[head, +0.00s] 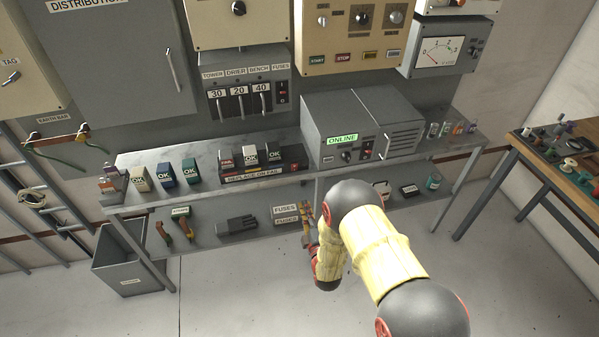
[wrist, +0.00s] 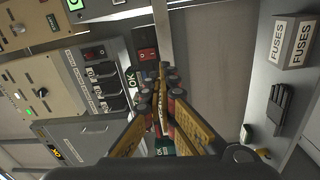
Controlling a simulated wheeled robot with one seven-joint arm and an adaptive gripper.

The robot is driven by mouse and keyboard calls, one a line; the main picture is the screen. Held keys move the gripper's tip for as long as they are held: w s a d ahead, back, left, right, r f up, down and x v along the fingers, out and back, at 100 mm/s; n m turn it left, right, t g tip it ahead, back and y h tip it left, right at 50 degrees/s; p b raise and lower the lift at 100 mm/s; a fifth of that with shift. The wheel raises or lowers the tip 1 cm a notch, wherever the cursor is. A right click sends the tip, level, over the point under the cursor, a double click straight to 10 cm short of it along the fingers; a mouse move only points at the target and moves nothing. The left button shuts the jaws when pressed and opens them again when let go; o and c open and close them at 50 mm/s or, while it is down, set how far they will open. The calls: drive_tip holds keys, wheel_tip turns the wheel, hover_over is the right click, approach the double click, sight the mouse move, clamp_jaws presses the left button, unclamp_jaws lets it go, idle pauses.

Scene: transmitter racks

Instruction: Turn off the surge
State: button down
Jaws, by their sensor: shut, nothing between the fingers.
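No label reading "surge" is legible. On the bench stands a black strip marked "REPLACE ON FAIL" (head: 254,175) with one "FAIL" module (head: 225,157) and two "OK" modules (head: 250,153). A red rocker switch (head: 295,167) sits at its right end; the wrist view shows a red rocker (wrist: 146,54) just beyond my fingertips, its position unclear. My gripper (wrist: 163,72) is shut and empty, its yellow fingers together in front of the strip and hiding part of it. In the head view my gripper (head: 308,212) is low, by the bench's front edge, partly behind my arm.
A grey "ONLINE" cabinet (head: 343,138) stands right of the strip. Above is a fuse panel (head: 240,90) with several levers and its own red switch. A "FUSES" box (head: 286,214) and a dark grey object (head: 236,226) lie on the lower shelf. Loose modules (head: 165,174) stand left.

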sight(294, 167)
wheel_tip(294, 167, up, 2)
drive_tip(key=shift+s+r+n+t, duration=0.1)
drive_tip(key=shift+n+t, duration=0.3)
drive_tip(key=shift+n, duration=0.3)
drive_tip(key=b+x, duration=0.3)
drive_tip(key=x, duration=1)
drive_tip(key=shift+a, duration=0.1)
drive_tip(key=shift+w, duration=0.45)
drive_tip(key=shift+a+b, duration=0.1)
drive_tip(key=shift+b, duration=0.2)
